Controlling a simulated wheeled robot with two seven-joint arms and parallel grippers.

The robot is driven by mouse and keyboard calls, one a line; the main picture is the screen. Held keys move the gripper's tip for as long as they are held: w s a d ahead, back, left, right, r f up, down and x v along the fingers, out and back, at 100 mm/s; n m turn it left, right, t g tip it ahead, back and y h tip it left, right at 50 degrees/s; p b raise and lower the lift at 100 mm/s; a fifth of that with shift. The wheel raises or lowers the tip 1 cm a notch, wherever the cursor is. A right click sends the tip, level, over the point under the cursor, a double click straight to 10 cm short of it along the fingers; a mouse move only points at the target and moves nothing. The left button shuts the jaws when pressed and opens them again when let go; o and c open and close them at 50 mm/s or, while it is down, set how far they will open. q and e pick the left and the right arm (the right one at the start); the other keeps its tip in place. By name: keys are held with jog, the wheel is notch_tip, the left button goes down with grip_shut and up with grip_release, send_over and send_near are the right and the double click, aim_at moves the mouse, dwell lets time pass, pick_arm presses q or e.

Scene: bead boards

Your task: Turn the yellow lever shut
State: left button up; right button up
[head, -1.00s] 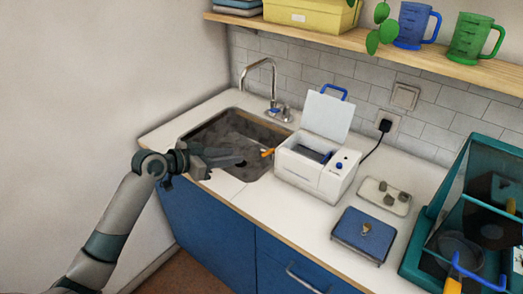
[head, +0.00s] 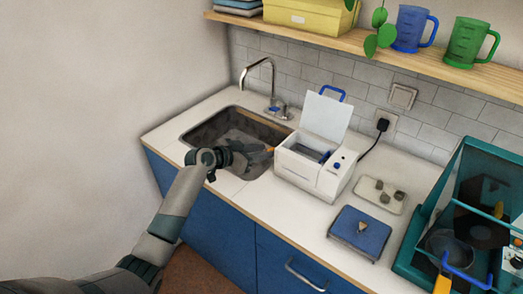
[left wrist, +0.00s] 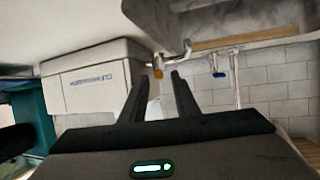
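The yellow lever (head: 270,149) sticks out from the left side of the white machine (head: 322,185), over the sink edge. Only a small part of it shows in the head view, right by the fingertips. In the left wrist view the lever (left wrist: 158,73) appears orange, between and just beyond the tips of my two fingers. My left gripper (head: 257,149) is open, with its fingers apart (left wrist: 157,80) and pointing at the lever. I cannot tell whether a finger touches it. My right gripper is not in view.
The sink (head: 220,123) lies beneath my left gripper, with a curved tap (head: 268,70) behind it. The machine's lid (head: 325,117) stands open. A blue box (head: 350,236), a pale tray (head: 366,191) and a teal-framed case (head: 408,255) stand to the right.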

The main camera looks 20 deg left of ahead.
pick_arm(q)
grip_shut()
jog(key=n+y+p, duration=0.1)
jog(key=p, duration=0.1)
jog(key=d+n+t+y+p, duration=0.1)
jog(key=p, duration=0.1)
jog(key=shift+s+r, duration=0.2)
jog(key=shift+r, duration=0.1)
jog(key=shift+d+f+n+t+y+p, duration=0.1)
jog(key=shift+f+n+t+y+p, duration=0.2)
jog(key=shift+p, duration=0.5)
grip_release()
jog(key=shift+s, duration=0.2)
